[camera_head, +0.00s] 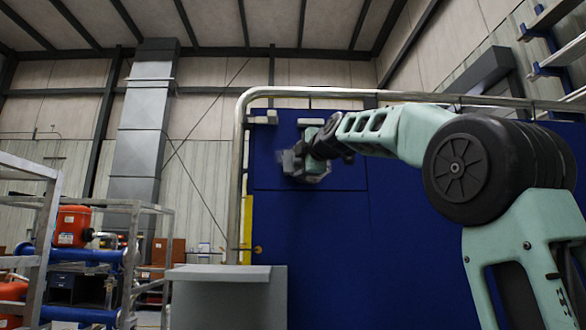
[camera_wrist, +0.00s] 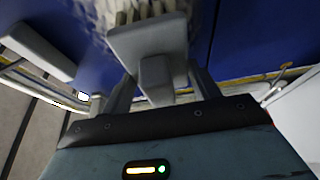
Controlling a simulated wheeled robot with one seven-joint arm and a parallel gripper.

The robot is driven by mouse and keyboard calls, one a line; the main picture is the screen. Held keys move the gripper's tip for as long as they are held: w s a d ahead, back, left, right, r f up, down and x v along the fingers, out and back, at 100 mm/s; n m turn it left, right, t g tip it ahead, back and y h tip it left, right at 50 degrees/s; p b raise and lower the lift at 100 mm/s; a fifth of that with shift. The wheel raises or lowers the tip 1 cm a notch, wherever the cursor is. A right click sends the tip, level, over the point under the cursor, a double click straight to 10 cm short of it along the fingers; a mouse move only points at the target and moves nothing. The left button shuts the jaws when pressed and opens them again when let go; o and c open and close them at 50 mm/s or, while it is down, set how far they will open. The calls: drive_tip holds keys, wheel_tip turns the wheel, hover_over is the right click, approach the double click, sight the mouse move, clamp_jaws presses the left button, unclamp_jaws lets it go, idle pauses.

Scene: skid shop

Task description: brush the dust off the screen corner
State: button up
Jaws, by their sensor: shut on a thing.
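My gripper (camera_head: 292,163) is raised against the upper part of a blue panel in the head view. In the wrist view my gripper (camera_wrist: 160,82) is shut on a grey block-like brush (camera_wrist: 148,42), with short tan bristles showing past its far edge. Behind the brush is a pale, speckled patch (camera_wrist: 98,12) that looks like the dusty screen corner. The brush and my gripper hide much of it. I cannot tell whether the bristles touch it.
The blue panel (camera_head: 330,250) has a metal pipe (camera_head: 241,180) along its left and top edges. A grey block (camera_wrist: 38,50) sticks out left of the brush in the wrist view. A grey cabinet (camera_head: 225,300) stands low in front. Metal racks (camera_head: 45,210) are at far left.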

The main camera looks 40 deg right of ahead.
drive_tip(key=s+d+b, duration=0.4)
drive_tip(key=d, duration=0.2)
drive_tip(key=shift+d+b, duration=0.2)
drive_tip(key=shift+b, duration=0.15)
idle(0.5)
drive_tip(key=shift+a, duration=0.1)
drive_tip(key=shift+w+a+p, duration=0.15)
drive_tip(key=shift+w+a, duration=0.4)
drive_tip(key=shift+a, duration=0.3)
drive_tip(key=shift+w+a+p, duration=0.2)
drive_tip(key=shift+w+a, duration=0.35)
drive_tip(key=shift+a, duration=0.25)
drive_tip(key=shift+w+a+p, duration=0.15)
drive_tip(key=shift+w+a, duration=0.4)
drive_tip(key=shift+a, duration=0.3)
drive_tip(key=shift+w+a+p, duration=1)
drive_tip(key=shift+w+a, duration=1.2)
drive_tip(key=shift+a, duration=1.1)
drive_tip(key=shift+s+d+r, duration=0.25)
drive_tip(key=shift+s+d, duration=0.25)
drive_tip(key=shift+d, duration=0.2)
drive_tip(key=shift+s+d+r, duration=0.2)
drive_tip(key=shift+s+d, duration=0.25)
drive_tip(key=shift+d, duration=0.3)
drive_tip(key=shift+s+d+r, duration=0.25)
drive_tip(key=shift+s+d, duration=0.25)
drive_tip(key=shift+d, duration=0.2)
drive_tip(key=shift+s+d+r, duration=0.1)
drive_tip(key=shift+s+d, duration=0.55)
drive_tip(key=shift+d, duration=0.15)
